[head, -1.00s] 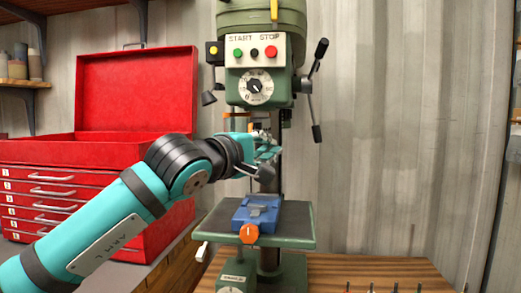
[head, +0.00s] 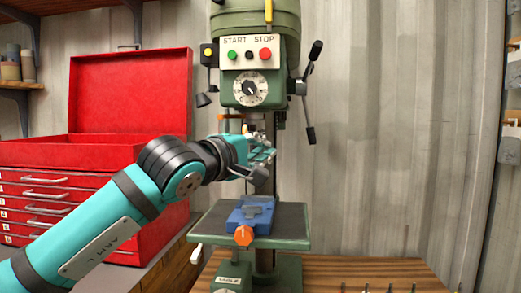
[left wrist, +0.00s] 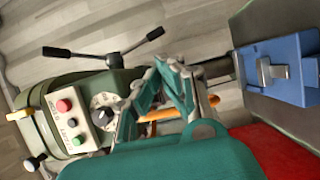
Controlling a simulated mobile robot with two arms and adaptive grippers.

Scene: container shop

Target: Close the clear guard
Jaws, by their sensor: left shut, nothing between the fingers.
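The clear guard is hard to make out. Orange pieces that look like its edging (head: 232,116) show under the drill head, and an orange strip (left wrist: 172,114) shows behind my fingers in the left wrist view. I cannot tell the guard's exact position. My left gripper (head: 264,158) is shut and empty in front of the drill column, below the drill head and above the table. Its fingers (left wrist: 170,75) also show in the left wrist view. It hides much of the chuck area, and I cannot tell whether it touches the guard. My right gripper is out of view.
The green drill press carries a START/STOP panel (head: 250,53) and feed handles (head: 309,90) on its right. A blue vise (head: 251,212) with an orange knob sits on its table (head: 291,228). An open red tool chest (head: 130,95) stands left. Space right of the press is clear.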

